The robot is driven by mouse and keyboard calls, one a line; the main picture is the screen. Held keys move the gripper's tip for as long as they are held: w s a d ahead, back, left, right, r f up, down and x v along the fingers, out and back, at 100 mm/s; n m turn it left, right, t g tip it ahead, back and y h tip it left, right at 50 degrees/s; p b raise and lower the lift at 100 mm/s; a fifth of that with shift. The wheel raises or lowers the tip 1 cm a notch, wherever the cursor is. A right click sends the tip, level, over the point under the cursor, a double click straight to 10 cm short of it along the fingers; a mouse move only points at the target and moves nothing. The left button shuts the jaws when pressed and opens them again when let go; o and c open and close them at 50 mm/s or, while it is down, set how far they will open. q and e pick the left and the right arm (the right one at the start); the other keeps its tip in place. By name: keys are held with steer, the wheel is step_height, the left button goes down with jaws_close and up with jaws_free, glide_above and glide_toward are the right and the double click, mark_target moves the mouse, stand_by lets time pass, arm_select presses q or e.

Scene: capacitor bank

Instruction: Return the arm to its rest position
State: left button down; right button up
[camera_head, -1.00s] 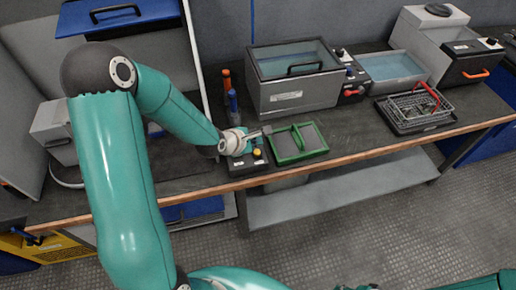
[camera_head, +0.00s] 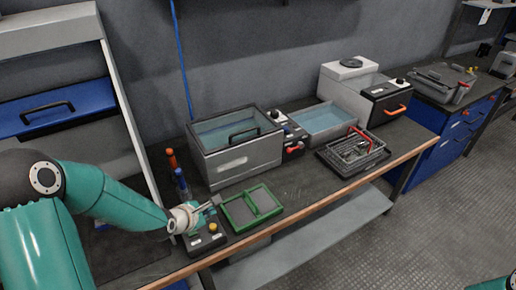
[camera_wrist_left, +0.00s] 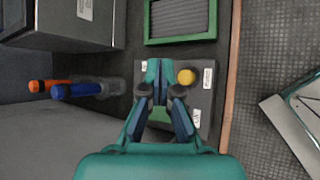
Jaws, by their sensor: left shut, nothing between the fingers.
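My left arm reaches in from the left in the head view. Its gripper (camera_head: 212,203) is shut and empty above a small black control box (camera_head: 205,243) near the bench's front edge. In the left wrist view the shut gripper (camera_wrist_left: 160,76) covers part of that box (camera_wrist_left: 205,112). A yellow button (camera_wrist_left: 186,76) shows beside the fingers, and a green patch shows between them. I cannot tell whether the gripper touches the box. A teal part of mine shows at the head view's bottom right corner; my right gripper is not in view.
A green-framed tray (camera_head: 252,209) lies right of the gripper. Orange and blue pen-like tools (camera_head: 181,184) stand behind it. A lidded tank (camera_head: 237,165), an open bath (camera_head: 323,122) and a wire basket (camera_head: 352,152) stand farther right. Grey floor (camera_head: 420,220) in front is open.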

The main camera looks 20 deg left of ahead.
arm_select(q)
steer(key=shift+d, duration=0.2)
steer(key=shift+m+g+h, duration=0.5)
steer(key=shift+g+h, duration=0.2)
steer(key=shift+g, duration=0.1)
steer(key=d+f, duration=0.2)
steer(key=d, duration=0.1)
steer(key=s+d+f, duration=0.1)
steer(key=d+f, duration=0.2)
steer(key=shift+s, duration=0.15)
steer(key=s+d+f+m+g+h, duration=0.1)
steer(key=s+d+f+m+g, duration=0.2)
steer(key=s+d+f+m, duration=0.3)
steer(key=s+d+f+m+g, duration=0.4)
steer(key=s+d+f+m, duration=0.2)
steer(key=s+m, duration=0.6)
steer(key=d+m, duration=0.1)
steer(key=m, duration=0.3)
steer(key=shift+f+m+h, duration=0.3)
steer(key=shift+f+h, duration=0.1)
steer(key=shift+s, duration=0.1)
